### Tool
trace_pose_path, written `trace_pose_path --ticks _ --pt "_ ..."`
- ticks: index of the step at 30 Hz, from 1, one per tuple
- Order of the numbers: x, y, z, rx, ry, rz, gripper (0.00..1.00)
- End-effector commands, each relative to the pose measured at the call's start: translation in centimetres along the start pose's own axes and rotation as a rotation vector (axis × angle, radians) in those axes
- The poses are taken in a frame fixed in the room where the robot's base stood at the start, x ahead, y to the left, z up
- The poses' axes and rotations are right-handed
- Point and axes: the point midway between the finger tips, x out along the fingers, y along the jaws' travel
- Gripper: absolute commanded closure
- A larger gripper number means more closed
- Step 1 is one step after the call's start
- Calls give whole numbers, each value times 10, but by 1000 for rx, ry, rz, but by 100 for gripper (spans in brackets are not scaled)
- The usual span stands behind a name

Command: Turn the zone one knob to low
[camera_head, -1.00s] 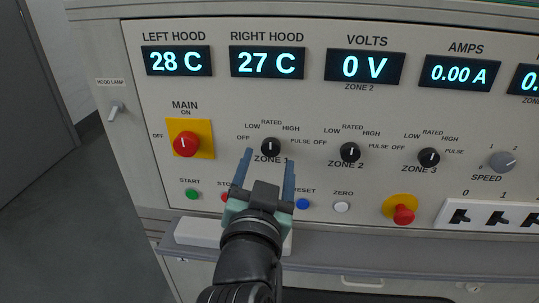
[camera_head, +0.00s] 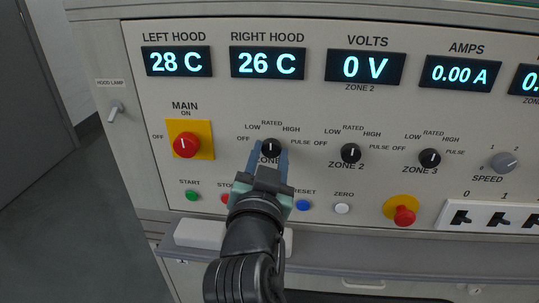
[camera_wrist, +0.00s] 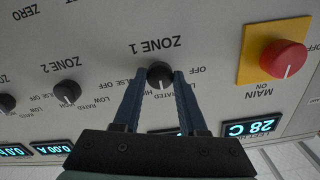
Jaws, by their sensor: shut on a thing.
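The zone 1 knob (camera_head: 271,146) is a small round black knob with a white pointer line, on the panel under the LOW, RATED and HIGH marks. Its pointer stands roughly upright, toward RATED. It also shows in the wrist view (camera_wrist: 159,72), where the panel appears upside down. My gripper (camera_head: 269,152) has one blue finger on each side of the knob and is shut on it. The fingers also flank it in the wrist view (camera_wrist: 160,77). The fingers partly hide the ZONE 1 label in the head view.
The zone 2 knob (camera_head: 350,153) and zone 3 knob (camera_head: 429,157) are to the right. The red MAIN switch (camera_head: 186,145) on its yellow plate is to the left. Below are the green START button (camera_head: 191,195) and blue RESET button (camera_head: 303,205). A ledge (camera_head: 400,258) runs below the panel.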

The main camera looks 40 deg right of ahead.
Motion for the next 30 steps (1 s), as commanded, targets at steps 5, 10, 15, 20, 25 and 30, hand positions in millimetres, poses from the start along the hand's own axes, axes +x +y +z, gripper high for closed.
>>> trace_pose_path --ticks 5,10,15,20,25,30 --pt "0 0 0 -3 -1 0 100" --pt "0 0 -1 -34 -2 0 100" --pt "0 -1 -2 -118 -3 0 100" --pt "0 -1 -2 -239 -4 1 100" --pt "0 0 -3 -376 -4 1 100" --pt "0 -1 -2 -502 -4 0 100"
